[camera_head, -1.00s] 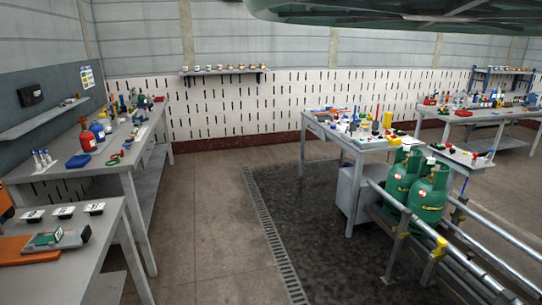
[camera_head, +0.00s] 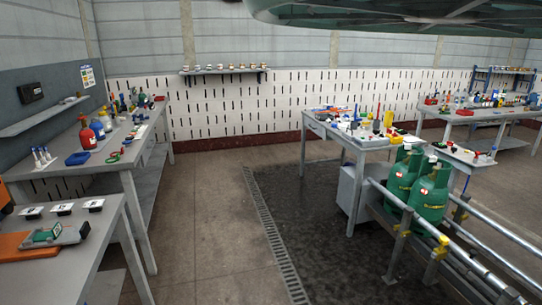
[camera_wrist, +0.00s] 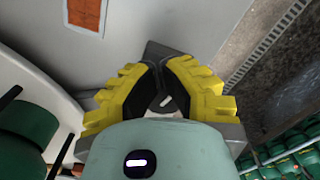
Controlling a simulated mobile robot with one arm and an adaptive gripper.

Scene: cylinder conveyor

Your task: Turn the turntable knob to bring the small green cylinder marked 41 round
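My gripper (camera_wrist: 166,84) shows in the wrist view with two yellow-edged, black-faced fingers curving towards each other. A small dark part with a white mark lies between them; I cannot tell whether it is the turntable knob or whether the fingers grip it. Dark green cylinders (camera_wrist: 25,124) stand at the left of the wrist view, beside a pale curved surface. Several more green cylinders (camera_wrist: 290,150) show at the lower right. In the head view two green gas cylinders (camera_head: 432,192) stand by the rails. No marking 41 is legible, and my gripper is not seen there.
A bench (camera_head: 95,180) with bottles and tools lines the left wall. A nearer table (camera_head: 95,250) holds a small device. A cluttered table (camera_head: 345,140) and metal rails (camera_head: 485,255) stand at right. The middle floor is open. A large green round form (camera_head: 390,14) overhangs the top.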

